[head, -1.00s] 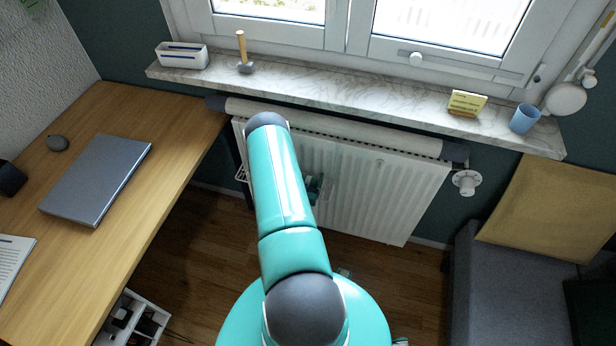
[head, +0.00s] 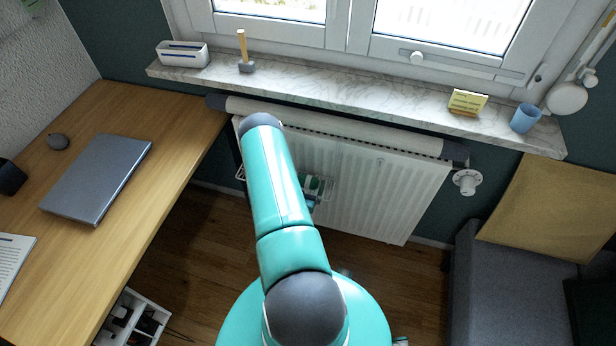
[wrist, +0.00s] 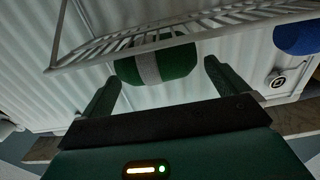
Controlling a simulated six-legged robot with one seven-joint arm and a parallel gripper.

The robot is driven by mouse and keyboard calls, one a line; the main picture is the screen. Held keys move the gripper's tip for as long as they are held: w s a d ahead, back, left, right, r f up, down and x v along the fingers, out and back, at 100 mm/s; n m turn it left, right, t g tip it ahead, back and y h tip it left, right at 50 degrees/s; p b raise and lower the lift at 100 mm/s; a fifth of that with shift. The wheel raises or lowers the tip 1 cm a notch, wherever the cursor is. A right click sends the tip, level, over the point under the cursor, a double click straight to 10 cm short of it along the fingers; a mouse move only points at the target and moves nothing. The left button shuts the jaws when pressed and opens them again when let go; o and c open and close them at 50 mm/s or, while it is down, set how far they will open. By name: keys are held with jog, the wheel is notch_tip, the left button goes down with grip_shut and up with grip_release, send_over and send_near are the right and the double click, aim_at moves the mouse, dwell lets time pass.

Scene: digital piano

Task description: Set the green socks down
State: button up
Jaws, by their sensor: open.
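The green socks (wrist: 180,65), a rolled bundle with a pale stripe, lie against the wires of a white wire rack (wrist: 95,52) in the wrist view. My gripper (wrist: 161,69) is open, with one finger toward each side of the bundle. A gap shows at the right finger; whether the left finger touches is unclear. In the head view the socks (head: 327,184) show small beside my arm, in front of the white radiator (head: 385,190). My arm hides part of the rack, and my fingers cannot be made out there.
A blue rounded thing (wrist: 297,37) sits at the rack's right in the wrist view. The marble sill (head: 330,92) is above the radiator. A wooden desk (head: 150,190) with a laptop (head: 97,178) is at left, a grey sofa (head: 510,290) at right.

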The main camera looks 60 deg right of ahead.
jog(key=s+a, duration=0.1)
jog(key=a, duration=0.7)
jog(key=shift+s+a, duration=0.2)
jog(key=shift+w, duration=0.1)
